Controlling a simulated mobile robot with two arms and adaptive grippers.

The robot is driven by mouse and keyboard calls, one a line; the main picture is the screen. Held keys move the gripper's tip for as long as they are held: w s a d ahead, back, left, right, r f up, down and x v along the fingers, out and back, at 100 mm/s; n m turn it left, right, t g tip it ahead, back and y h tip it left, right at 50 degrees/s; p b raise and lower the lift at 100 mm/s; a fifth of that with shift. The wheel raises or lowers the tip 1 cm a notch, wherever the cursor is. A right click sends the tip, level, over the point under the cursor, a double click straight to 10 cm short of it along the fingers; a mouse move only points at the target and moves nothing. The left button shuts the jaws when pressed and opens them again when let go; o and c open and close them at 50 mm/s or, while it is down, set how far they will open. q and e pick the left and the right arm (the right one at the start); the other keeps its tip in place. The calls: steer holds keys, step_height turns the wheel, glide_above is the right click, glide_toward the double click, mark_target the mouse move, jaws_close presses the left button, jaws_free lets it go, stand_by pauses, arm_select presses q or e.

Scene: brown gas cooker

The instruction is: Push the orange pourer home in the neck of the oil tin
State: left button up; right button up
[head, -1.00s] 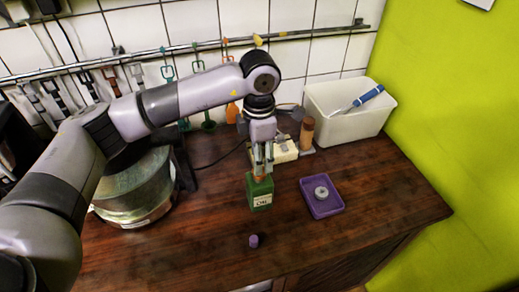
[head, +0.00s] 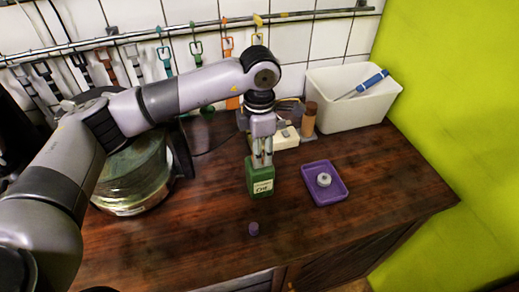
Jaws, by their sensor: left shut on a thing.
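The green oil tin (head: 260,183) stands upright on the brown wooden worktop, with a pale label on its front. My left gripper (head: 262,163) points straight down over the top of the tin, its fingertips right at the neck. It is shut on the orange pourer, which the fingers now hide almost wholly. How deep the pourer sits in the neck cannot be seen. My right gripper is not in view.
A purple tray (head: 337,193) with a round whitish piece (head: 323,180) lies right of the tin. A small purple cap (head: 253,229) stands in front.

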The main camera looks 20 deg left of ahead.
arm_select(q)
jaws_close()
steer(key=o, duration=0.8)
jaws_free()
step_height(320, 180, up, 12)
